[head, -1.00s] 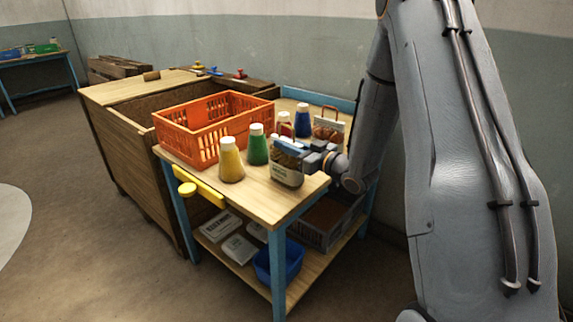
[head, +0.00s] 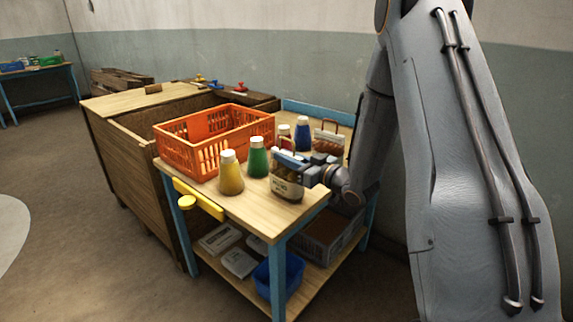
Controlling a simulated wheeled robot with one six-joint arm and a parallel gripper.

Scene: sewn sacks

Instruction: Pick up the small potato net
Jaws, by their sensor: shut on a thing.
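A small net sack with a pale label and a handle, which looks like the small potato net (head: 287,187), is at the front right of the wooden table top (head: 240,206). My gripper (head: 291,161) reaches in from the right and is shut on the upper part of this net. Its jaws partly hide the net's top. I cannot tell whether the net's base touches the table. A second, reddish-brown net with a handle (head: 328,140) stands farther back, behind my gripper.
A yellow bottle (head: 231,175), a green bottle (head: 257,160) and a blue bottle (head: 302,135) stand close to the net. An orange crate (head: 190,148) fills the table's back left. A blue bin (head: 280,272) is on the lower shelf. Bare table lies at the front.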

